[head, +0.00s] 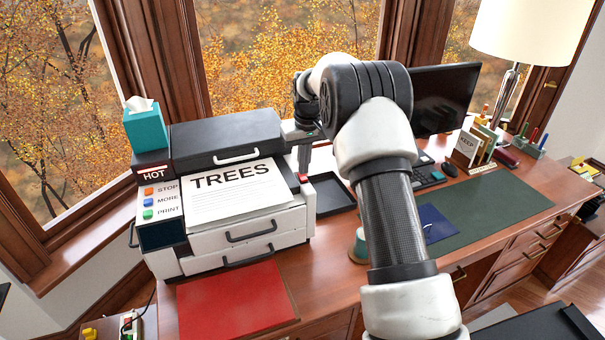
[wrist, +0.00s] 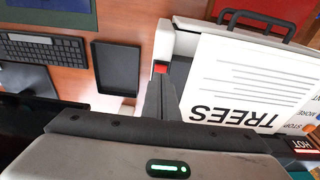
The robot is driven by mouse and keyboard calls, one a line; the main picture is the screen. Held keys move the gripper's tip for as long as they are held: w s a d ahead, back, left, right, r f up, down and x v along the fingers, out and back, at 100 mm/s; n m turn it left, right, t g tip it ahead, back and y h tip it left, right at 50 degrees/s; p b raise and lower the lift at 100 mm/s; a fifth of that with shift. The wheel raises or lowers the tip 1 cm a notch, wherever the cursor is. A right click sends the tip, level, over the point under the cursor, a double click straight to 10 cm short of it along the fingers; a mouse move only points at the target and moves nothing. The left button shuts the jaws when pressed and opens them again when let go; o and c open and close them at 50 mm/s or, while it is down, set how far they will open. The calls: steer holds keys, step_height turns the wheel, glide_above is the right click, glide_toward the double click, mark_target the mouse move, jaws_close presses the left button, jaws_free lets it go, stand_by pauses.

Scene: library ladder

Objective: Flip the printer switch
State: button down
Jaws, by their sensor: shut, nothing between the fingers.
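The printer (head: 240,225) is a white and black machine on the desk, with a sheet reading TREES on top. A small red switch (head: 303,178) sits at its right edge. In the wrist view the red switch (wrist: 160,68) shows just beyond my fingertips. My gripper (head: 304,170) is shut and empty, pointing down at the printer's right side, very close to the switch. In the wrist view the dark fingers (wrist: 161,84) are together. I cannot tell whether they touch the switch. My gripper hides part of the printer's side.
A black tray (head: 330,193) lies right of the printer. A teal tissue box (head: 144,124) stands on the printer's left panel. A red folder (head: 235,305) lies in front. A monitor (head: 445,98), keyboard (head: 425,173) and green mat (head: 490,208) are to the right.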

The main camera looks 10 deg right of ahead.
mark_target(304, 179)
step_height(304, 179, up, 6)
steer(key=p, duration=0.3)
steer(key=shift+f, duration=0.25)
steer(key=s+r+m+t, duration=0.1)
steer(key=s+r+t, duration=0.1)
steer(key=s+r, duration=1.65)
steer(key=s+f+m+t, duration=0.1)
steer(key=s, duration=2.2)
steer(key=shift+s+t, duration=0.15)
steer(key=shift+t, duration=0.25)
